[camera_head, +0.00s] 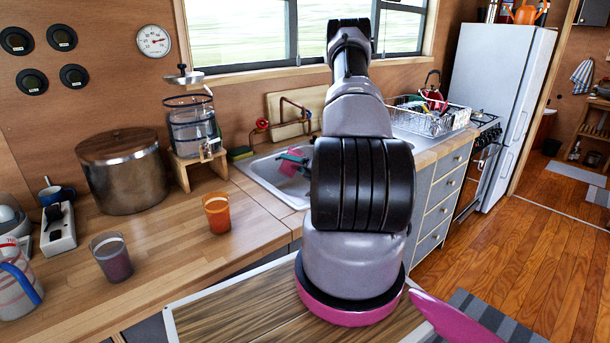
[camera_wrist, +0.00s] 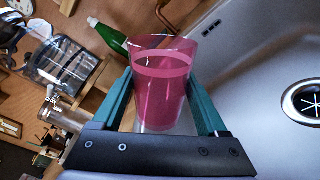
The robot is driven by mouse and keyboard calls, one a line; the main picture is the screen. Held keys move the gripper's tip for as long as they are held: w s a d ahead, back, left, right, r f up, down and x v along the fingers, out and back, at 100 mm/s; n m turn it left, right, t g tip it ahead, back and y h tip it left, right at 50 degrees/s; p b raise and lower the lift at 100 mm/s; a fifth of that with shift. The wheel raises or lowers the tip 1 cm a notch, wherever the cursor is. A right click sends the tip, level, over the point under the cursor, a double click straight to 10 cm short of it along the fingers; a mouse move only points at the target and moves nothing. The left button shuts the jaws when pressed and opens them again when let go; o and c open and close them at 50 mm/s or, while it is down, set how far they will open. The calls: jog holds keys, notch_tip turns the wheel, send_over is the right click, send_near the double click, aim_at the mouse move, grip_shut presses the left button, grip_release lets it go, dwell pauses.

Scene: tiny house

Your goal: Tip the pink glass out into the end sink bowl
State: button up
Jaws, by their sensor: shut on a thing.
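The pink glass (camera_wrist: 163,85) is see-through and sits between the two green fingers of my gripper (camera_wrist: 162,103) in the wrist view. My gripper is shut on it. In the head view the pink glass (camera_head: 291,165) shows small over the sink, partly hidden by a finger of my gripper (camera_head: 296,158). The steel sink bowl (camera_head: 262,170) is partly hidden behind my arm. In the wrist view the sink (camera_wrist: 275,45) fills the right side, with its round drain (camera_wrist: 305,102) beside the glass. I cannot tell how full the glass is.
A water dispenser (camera_head: 192,130) on a wooden stand and a green bottle (camera_wrist: 106,35) are close to the sink. A dish rack (camera_head: 430,118) stands beyond it. An orange cup (camera_head: 217,213), a purple cup (camera_head: 111,257) and a large pot (camera_head: 124,170) stand on the left counter.

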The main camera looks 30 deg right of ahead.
aim_at(284, 168)
jog(key=shift+a+r+n, duration=0.15)
jog(key=shift+r+n, duration=0.3)
jog(key=shift+n, duration=0.55)
jog(key=shift+s+a+r+n+t, duration=0.25)
jog(key=shift+a+r+n, duration=0.2)
jog(key=shift+n, duration=0.35)
jog(key=shift+s+a+f+n, duration=0.2)
jog(key=shift+a+n, duration=0.15)
jog(key=shift+n, duration=0.2)
jog(key=shift+s+a+f+n, duration=0.1)
jog(key=shift+a+f+n, duration=0.1)
jog(key=shift+a+n, duration=0.25)
jog(key=shift+s+a+r+n+t, duration=0.1)
jog(key=shift+a+r+n+t, duration=0.25)
jog(key=shift+n, duration=0.55)
jog(key=shift+s+a+f+n+b, duration=0.15)
jog(key=shift+a+n, duration=0.1)
jog(key=shift+n, duration=0.25)
jog(key=shift+a+f+n+b, duration=0.15)
jog(key=shift+a+n, duration=0.05)
jog(key=shift+n, duration=0.3)
